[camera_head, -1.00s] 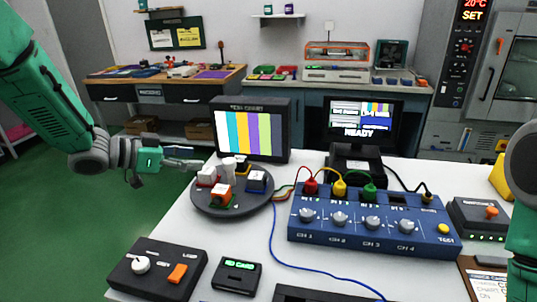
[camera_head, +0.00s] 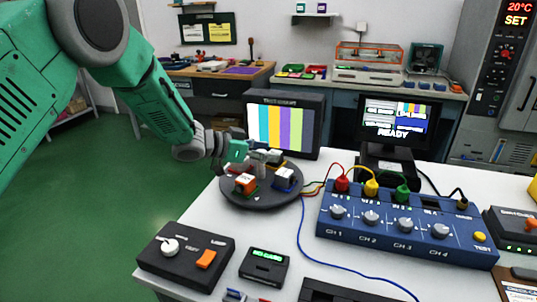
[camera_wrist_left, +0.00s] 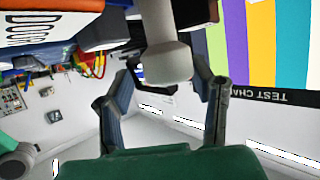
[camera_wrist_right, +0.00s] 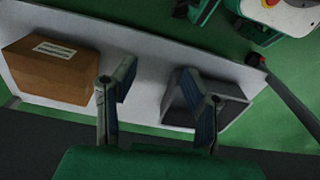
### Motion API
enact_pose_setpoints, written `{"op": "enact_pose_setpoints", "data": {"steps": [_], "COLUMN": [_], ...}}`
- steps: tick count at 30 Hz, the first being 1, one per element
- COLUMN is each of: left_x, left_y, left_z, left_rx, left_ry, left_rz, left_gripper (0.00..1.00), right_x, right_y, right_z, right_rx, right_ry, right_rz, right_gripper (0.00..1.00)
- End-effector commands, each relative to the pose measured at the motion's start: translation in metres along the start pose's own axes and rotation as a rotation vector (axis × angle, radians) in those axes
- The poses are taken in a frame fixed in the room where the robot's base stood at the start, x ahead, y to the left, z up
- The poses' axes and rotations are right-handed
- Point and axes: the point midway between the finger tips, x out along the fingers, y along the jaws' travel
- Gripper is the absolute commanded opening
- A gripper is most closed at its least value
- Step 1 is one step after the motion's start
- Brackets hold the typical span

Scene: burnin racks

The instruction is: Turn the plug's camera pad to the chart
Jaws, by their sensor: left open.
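The dark round turntable (camera_head: 262,197) stands on the white table and carries several coloured plug pads. An orange-and-white pad (camera_head: 245,183) is at its front and a blue-and-white pad (camera_head: 286,179) at its right. My left gripper (camera_head: 258,157) is over the turntable's back part and partly hides the pads there. In the left wrist view a pale post with a rounded end (camera_wrist_left: 168,62) lies between its open fingers, with gaps visible on both sides. I cannot tell which pad is the camera pad. The test chart screen (camera_head: 283,127) stands behind. My right gripper (camera_wrist_right: 160,95) is open and empty.
A blue four-channel box (camera_head: 400,236) with cables stands right of the turntable. A black switch box (camera_head: 186,258) and a small display box (camera_head: 264,267) are in front. A monitor (camera_head: 396,122) reads READY. A blue cable crosses the clear tabletop.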

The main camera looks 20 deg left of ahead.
Motion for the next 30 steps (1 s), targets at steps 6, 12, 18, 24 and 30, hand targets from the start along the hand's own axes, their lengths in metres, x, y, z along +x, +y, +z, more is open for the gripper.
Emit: {"op": "enact_pose_setpoints", "data": {"steps": [6,12,18,24,30], "left_x": [0.001,0.007,0.008,0.005,0.004], "left_y": [0.001,0.007,0.006,0.005,0.004], "left_z": [0.006,-0.001,-0.004,-0.005,-0.005], "left_rx": [-0.005,0.006,0.006,0.004,0.005], "left_ry": [-0.018,-0.026,-0.012,-0.004,-0.007], "left_rz": [-0.01,-0.016,-0.009,-0.005,-0.013], "left_gripper": [0.53,0.0,0.0,0.0,0.0], "right_x": [0.0,0.0,0.0,0.0,0.0], "right_y": [-0.001,-0.001,0.0,-0.001,-0.001], "right_z": [0.0,0.0,0.0,0.0,0.0], "right_rx": [-0.003,-0.002,0.0,-0.001,-0.001], "right_ry": [0.001,0.001,0.001,0.001,0.001], "right_rz": [-0.001,-0.001,0.0,-0.001,-0.001], "right_gripper": [0.4,0.4,0.4,0.4,0.4]}}
